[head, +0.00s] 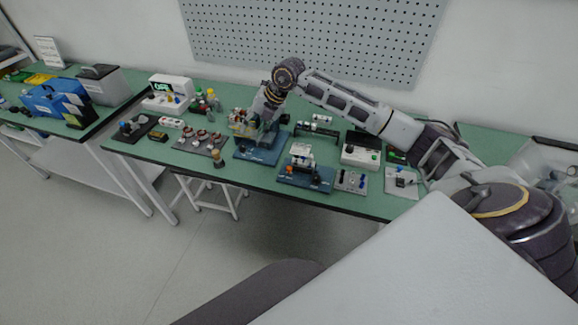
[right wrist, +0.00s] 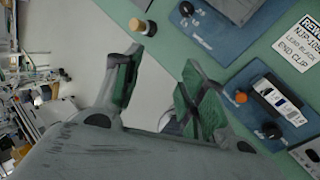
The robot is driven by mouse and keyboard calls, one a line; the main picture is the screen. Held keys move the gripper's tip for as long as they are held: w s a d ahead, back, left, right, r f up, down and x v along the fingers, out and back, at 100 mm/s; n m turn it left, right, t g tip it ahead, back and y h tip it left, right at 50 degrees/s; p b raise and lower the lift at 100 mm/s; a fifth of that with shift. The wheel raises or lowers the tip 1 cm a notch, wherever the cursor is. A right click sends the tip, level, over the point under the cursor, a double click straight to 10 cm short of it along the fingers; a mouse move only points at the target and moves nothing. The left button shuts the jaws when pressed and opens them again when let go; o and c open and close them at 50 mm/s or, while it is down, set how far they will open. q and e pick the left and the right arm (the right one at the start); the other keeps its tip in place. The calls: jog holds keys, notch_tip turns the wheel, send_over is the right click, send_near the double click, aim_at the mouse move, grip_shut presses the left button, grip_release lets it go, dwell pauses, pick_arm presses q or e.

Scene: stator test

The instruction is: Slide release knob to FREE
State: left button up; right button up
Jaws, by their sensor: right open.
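My right gripper (head: 243,124) is over the green bench, above the back left of a blue fixture plate (head: 252,152). In the right wrist view my right gripper (right wrist: 166,50) is open with nothing between its fingers. A second blue plate (head: 318,186) carries a white block and an orange knob (head: 289,169). The right wrist view shows this orange knob (right wrist: 240,97), a black knob (right wrist: 270,130) beside it, and another black knob (right wrist: 187,9) on the first plate. I cannot read FREE on anything, nor tell which is the release knob. My left gripper is not in view.
A brass-coloured knobbed piece (head: 218,160) stands at the bench's front edge. A grey tray with round parts (head: 202,143) lies to the left. A white box (head: 361,153) and small panels are to the right. A pegboard (head: 310,40) hangs behind.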

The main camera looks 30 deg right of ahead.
jog(key=s+d+f+m+g+h, duration=0.2)
jog(key=s+d, duration=0.1)
jog(key=d, duration=0.1)
jog(key=m+g+h, duration=0.2)
jog(key=m, duration=0.2)
send_over(289, 168)
jog(key=f, duration=0.1)
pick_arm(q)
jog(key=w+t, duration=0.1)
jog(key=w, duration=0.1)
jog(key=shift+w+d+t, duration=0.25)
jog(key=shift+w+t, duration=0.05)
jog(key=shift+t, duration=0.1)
pick_arm(e)
jog(key=shift+f, duration=0.15)
jog(key=shift+f, duration=0.1)
pick_arm(q)
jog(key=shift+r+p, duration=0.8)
jog(key=shift+p, duration=0.05)
pick_arm(e)
jog(key=shift+f, duration=6.85)
grip_shut()
